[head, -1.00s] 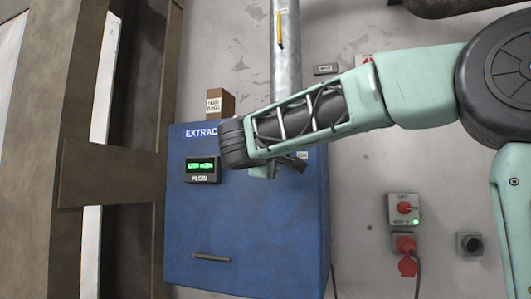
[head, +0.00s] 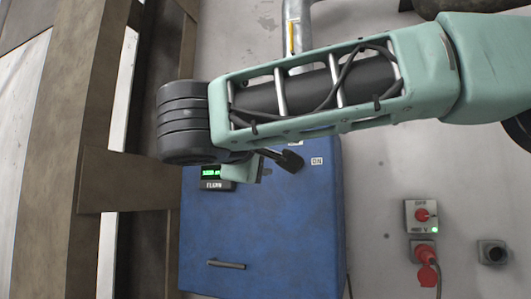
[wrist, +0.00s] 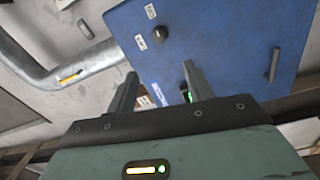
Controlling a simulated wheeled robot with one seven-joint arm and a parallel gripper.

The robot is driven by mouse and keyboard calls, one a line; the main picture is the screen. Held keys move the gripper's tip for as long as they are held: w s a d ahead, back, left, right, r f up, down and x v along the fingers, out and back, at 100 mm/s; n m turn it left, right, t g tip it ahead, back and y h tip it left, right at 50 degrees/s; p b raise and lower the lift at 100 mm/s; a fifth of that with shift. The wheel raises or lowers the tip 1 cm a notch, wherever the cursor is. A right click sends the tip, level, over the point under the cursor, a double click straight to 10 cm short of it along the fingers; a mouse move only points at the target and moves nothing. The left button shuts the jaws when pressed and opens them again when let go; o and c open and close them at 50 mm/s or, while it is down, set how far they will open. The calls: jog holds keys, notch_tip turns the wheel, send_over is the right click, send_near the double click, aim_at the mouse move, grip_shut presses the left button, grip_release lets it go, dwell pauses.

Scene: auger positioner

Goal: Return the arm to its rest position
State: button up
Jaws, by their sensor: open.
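My arm reaches in from the right in the head view, across the upper part of a blue cabinet (head: 265,235). My gripper (wrist: 160,78) shows in the wrist view with its two fingers apart and nothing between them. The fingers point toward the cabinet, which also shows in the wrist view (wrist: 225,38); I see no contact. In the head view the gripper is mostly hidden behind the dark wrist joint. A green-lit display (head: 214,174) on the cabinet is partly covered by the arm.
A dark knob (wrist: 159,34) sits on the cabinet front, with a handle (head: 227,264) below in the head view. A grey pipe (wrist: 72,72) runs beside it. A brown beam (head: 70,130) stands left. A red-knobbed switch box (head: 421,215) is on the right wall.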

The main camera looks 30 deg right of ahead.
dwell(0.4)
jog(key=s+a+f+n+g+y, duration=0.1)
jog(key=a+f+n+g+y, duration=0.15)
jog(key=f, duration=0.85)
jog(key=s+a+f+n+g+y, duration=0.15)
jog(key=f+y, duration=0.25)
jog(key=f, duration=0.7)
jog(key=s+a+f+m+g+y, duration=0.1)
jog(key=s+a+f+g+y, duration=0.3)
jog(key=s+f, duration=0.55)
jog(key=s+a+f+m+g+y, duration=0.1)
jog(key=s+a+f+g+y, duration=0.25)
jog(key=s+f, duration=0.65)
notch_tip(320, 180, up, 11)
jog(key=w+y+p, duration=0.1)
jog(key=w+p, duration=0.1)
jog(key=p, duration=1.2)
jog(key=shift+w+a+r+p, duration=0.15)
jog(key=shift+a+r+p, duration=0.05)
jog(key=shift+a+p, duration=0.15)
